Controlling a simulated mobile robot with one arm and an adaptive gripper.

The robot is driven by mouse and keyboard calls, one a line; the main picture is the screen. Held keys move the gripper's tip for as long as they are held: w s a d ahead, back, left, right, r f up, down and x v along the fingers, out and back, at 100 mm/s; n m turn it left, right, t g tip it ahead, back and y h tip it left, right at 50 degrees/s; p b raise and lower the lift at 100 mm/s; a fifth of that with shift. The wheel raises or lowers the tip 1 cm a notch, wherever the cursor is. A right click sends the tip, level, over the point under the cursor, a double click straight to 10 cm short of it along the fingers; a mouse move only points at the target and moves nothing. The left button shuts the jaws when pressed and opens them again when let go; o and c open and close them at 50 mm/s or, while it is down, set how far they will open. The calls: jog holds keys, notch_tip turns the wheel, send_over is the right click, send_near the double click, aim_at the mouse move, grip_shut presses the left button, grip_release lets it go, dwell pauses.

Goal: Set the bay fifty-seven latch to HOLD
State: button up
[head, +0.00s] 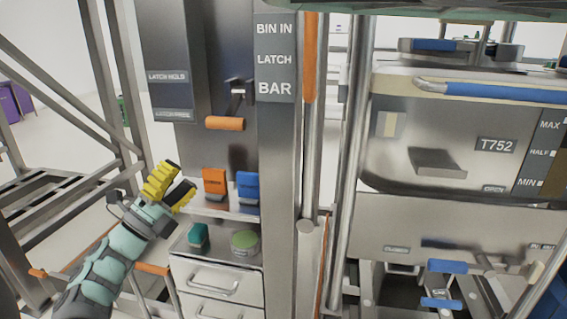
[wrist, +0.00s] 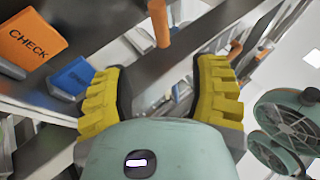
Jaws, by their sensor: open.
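The handle sits roughly level with the lower, hard-to-read latch label (head: 174,114), below the LATCH HOLD label (head: 167,77). No bay number is readable. My gripper (head: 172,187), with yellow ribbed fingers, is open and empty, below and left of the handle, apart from it. In the wrist view, an orange bar, likely the handle (wrist: 159,23), shows beyond the open fingers (wrist: 158,88), near the top.
An orange block (head: 215,186) marked CHECK in the wrist view and a blue block (head: 247,190) stand on a shelf right of my gripper. Below are a teal item (head: 198,237), a green round item (head: 244,242) and drawers (head: 212,283). Bin T752 (head: 450,140) is at right.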

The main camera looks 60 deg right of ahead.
aim_at(222, 128)
jog(key=p+x, duration=0.1)
jog(key=x, duration=1.4)
jog(key=shift+s+d+r, duration=0.1)
jog(key=shift+d, duration=0.1)
jog(key=shift+a, duration=0.1)
grip_shut()
